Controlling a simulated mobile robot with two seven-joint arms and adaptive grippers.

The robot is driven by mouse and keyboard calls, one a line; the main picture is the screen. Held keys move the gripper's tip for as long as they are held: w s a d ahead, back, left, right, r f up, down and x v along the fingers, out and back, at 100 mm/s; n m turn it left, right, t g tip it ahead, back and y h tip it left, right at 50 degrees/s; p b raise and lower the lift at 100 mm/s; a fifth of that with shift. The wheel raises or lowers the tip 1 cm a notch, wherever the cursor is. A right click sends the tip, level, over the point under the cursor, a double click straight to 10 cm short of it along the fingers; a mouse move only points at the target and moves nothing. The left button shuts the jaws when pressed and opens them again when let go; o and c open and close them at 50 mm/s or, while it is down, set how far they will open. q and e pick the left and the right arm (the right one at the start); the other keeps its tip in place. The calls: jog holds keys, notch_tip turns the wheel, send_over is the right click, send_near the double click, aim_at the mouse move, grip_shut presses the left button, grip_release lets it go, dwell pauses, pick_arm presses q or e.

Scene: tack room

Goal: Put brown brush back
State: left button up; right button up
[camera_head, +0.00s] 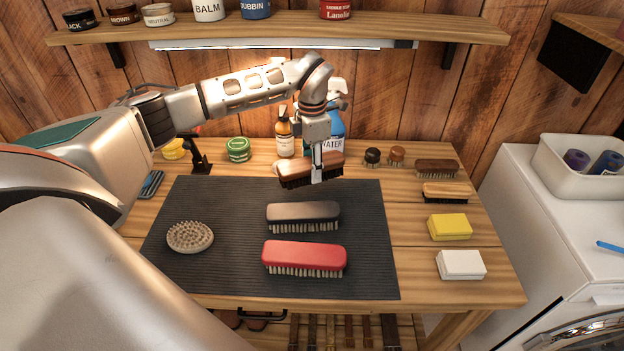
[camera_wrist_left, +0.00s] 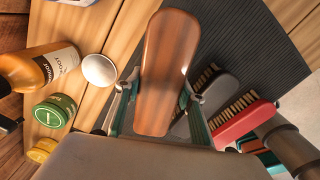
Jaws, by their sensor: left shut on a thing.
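My left gripper (camera_head: 317,170) is shut on the brown brush (camera_head: 296,171) and holds it level, bristles down, above the back part of the dark ribbed mat (camera_head: 215,200). In the left wrist view the brown brush (camera_wrist_left: 166,70) fills the middle, between the fingers of the left gripper (camera_wrist_left: 160,108). Below it on the mat lie a black brush (camera_head: 303,212) and a red brush (camera_head: 304,254), both bristles down. A round pale-bristled brush (camera_head: 190,237) lies at the mat's left. My right gripper does not show.
On the right of the table stand two small round brushes, a dark brown brush (camera_head: 437,167), a light wood brush (camera_head: 445,192), a yellow block (camera_head: 449,227) and a white block (camera_head: 460,264). Bottles and a green tin (camera_head: 238,149) stand at the back, below a shelf (camera_head: 290,30).

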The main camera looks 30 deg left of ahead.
pick_arm(q)
jog(key=shift+f, duration=2.6)
jog(key=o, duration=1.5)
jog(key=shift+f, duration=0.15)
notch_tip(320, 180, up, 12)
jog(key=shift+r+b, duration=0.2)
jog(key=shift+b, duration=0.2)
jog(key=shift+f, duration=0.1)
